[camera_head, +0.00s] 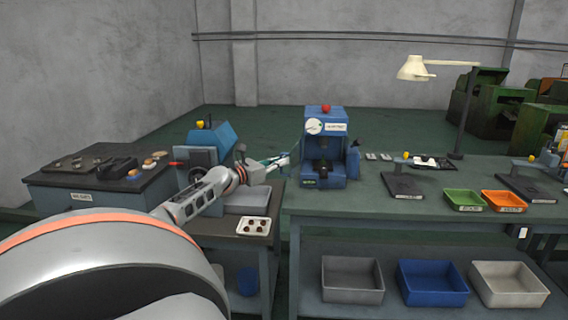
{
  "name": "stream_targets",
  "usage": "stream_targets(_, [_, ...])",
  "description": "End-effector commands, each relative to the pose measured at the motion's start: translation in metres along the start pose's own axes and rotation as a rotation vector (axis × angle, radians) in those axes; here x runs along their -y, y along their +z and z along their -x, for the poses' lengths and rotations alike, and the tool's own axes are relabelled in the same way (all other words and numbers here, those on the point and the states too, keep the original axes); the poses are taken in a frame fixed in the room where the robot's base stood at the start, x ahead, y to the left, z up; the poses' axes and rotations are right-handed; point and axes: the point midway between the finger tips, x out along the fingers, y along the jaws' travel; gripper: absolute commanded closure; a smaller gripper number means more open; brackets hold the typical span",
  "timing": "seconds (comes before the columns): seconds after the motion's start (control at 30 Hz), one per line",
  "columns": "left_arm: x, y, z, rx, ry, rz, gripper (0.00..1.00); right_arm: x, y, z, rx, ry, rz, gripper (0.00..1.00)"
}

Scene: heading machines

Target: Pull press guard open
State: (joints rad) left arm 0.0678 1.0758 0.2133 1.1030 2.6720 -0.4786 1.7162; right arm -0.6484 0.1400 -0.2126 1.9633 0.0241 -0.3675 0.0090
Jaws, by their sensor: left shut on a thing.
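The press (338,169) is a blue machine with a red top button and a white dial, standing at the left end of the right-hand bench. My left arm reaches in from the lower left. My left gripper (284,161) is at the press's left side, shut on the press guard. The guard (295,152) shows only as a thin, pale edge beside the press's left front, and its handle is hidden by the fingers. The press's front opening looks dark and uncovered. How far the guard stands open is hard to tell. My right gripper is out of view.
Another blue machine (212,137) stands on the left bench behind my arm. A white tray with small parts (253,226) lies at that bench's front edge. Green (464,208) and orange (503,209) bins and a lamp (465,115) are to the right.

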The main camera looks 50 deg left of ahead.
Motion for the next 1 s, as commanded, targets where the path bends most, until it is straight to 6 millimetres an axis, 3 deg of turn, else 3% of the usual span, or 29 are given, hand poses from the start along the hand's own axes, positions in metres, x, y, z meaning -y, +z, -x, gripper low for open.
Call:
stream_targets(0.2, [0.0, -0.001, 0.0, -0.001, 0.002, 0.003, 1.0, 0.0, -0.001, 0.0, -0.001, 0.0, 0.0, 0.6])
stream_targets(0.23, [0.0, -0.001, 0.0, -0.001, 0.002, 0.003, 0.86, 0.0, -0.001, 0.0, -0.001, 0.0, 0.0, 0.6])
stream_targets(0.67, [0.0, -0.001, 0.002, -0.002, 0.001, 0.001, 0.86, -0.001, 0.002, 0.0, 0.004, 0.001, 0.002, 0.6])
stream_targets(1.0, [0.001, -0.003, 0.031, -0.004, 0.0, 0.003, 0.86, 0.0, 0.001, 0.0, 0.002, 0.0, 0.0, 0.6])
